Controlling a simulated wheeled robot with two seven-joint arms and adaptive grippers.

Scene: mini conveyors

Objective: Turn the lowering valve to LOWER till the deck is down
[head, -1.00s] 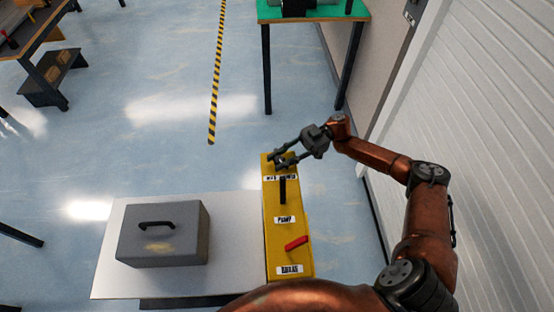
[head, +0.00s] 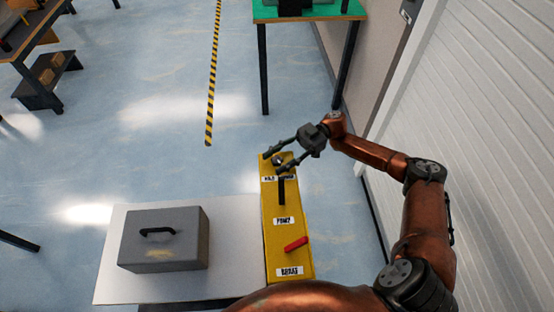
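A yellow control panel (head: 275,245) runs along the right side of the pale deck (head: 112,270). The lowering valve (head: 278,160) is a small dark and light knob at the panel's far end, with a blurred white label by it. A grey metal case (head: 165,250) with a black handle rests on the deck. My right gripper (head: 273,163) is open at the far end of the panel, its two fingers spread on either side of the knob as seen from above. I cannot tell whether they touch it. My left gripper is out of view.
A black upright pump lever (head: 282,191) and a red brake lever (head: 296,243) stand on the panel, nearer than the valve. A white ribbed wall (head: 480,130) is close on the right. A green-topped table (head: 325,12) stands at the back. The floor beyond the deck is clear.

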